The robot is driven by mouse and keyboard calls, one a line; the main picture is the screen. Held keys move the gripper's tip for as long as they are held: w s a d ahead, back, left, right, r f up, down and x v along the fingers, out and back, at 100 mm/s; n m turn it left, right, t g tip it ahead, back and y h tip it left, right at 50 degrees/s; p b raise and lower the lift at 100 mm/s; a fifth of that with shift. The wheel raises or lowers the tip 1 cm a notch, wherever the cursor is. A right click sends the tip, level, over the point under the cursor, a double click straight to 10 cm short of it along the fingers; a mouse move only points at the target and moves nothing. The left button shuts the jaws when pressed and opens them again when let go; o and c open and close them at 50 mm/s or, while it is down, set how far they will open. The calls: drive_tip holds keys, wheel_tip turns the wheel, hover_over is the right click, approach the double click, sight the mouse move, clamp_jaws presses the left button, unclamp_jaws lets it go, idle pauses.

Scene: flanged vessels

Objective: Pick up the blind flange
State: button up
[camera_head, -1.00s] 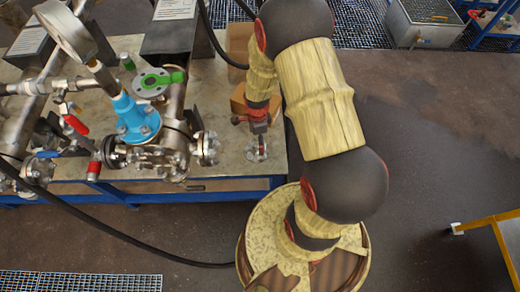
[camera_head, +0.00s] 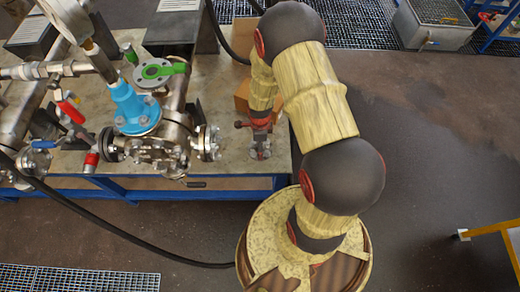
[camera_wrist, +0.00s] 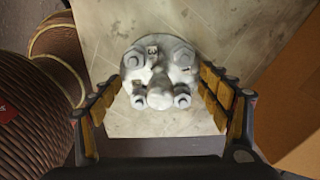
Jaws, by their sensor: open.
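The blind flange (camera_wrist: 160,76), a grey metal disc with several bolts and a rounded middle, lies on the bench top. In the wrist view it sits between the two padded fingers of my gripper (camera_wrist: 160,88), which are open on its left and right with small gaps visible. In the head view the flange (camera_head: 260,154) shows near the bench's front right corner, directly below my gripper (camera_head: 260,138), which partly covers it.
The bench top (camera_head: 229,166) is bare around the flange. Left of it stands a flanged vessel (camera_head: 165,145) with a blue fitting (camera_head: 134,108) and pipes. A cardboard box (camera_head: 242,97) stands behind my gripper. A black hose (camera_head: 110,232) hangs in front.

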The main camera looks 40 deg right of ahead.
drive_tip(key=shift+r, duration=0.1)
drive_tip(key=c, duration=1.8)
